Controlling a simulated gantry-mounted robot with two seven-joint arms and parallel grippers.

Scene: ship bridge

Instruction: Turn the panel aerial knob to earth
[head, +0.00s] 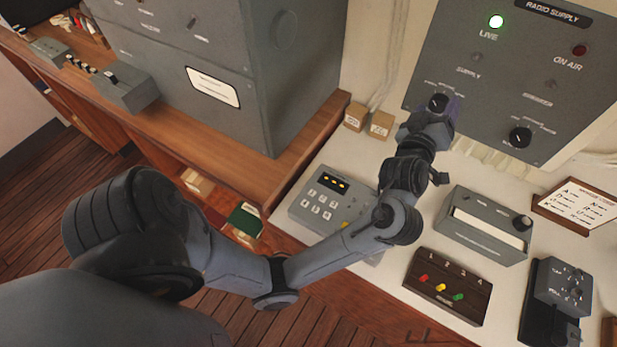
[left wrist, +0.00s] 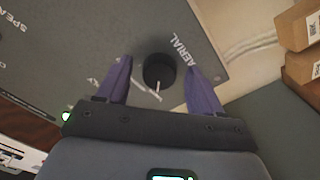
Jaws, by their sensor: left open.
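The grey radio supply panel (head: 505,75) is upright on the wall at the upper right of the head view. Its black aerial knob (head: 438,102) is at the lower left, partly behind my left gripper (head: 452,110). In the left wrist view the round knob (left wrist: 158,70) has a pale pointer line, with the word AERIAL beside it. My left gripper (left wrist: 159,63) is open, with one purple finger on each side of the knob and a gap showing on both sides. The position labels are too small or hidden to read. My right gripper is not in view.
A second black knob (head: 520,136) is on the panel's lower right. Below stand a keypad box (head: 312,212), a grey box with a paper slot (head: 484,226) and a brown switch block (head: 445,287). Small cardboard boxes (head: 380,124) stand left of the panel.

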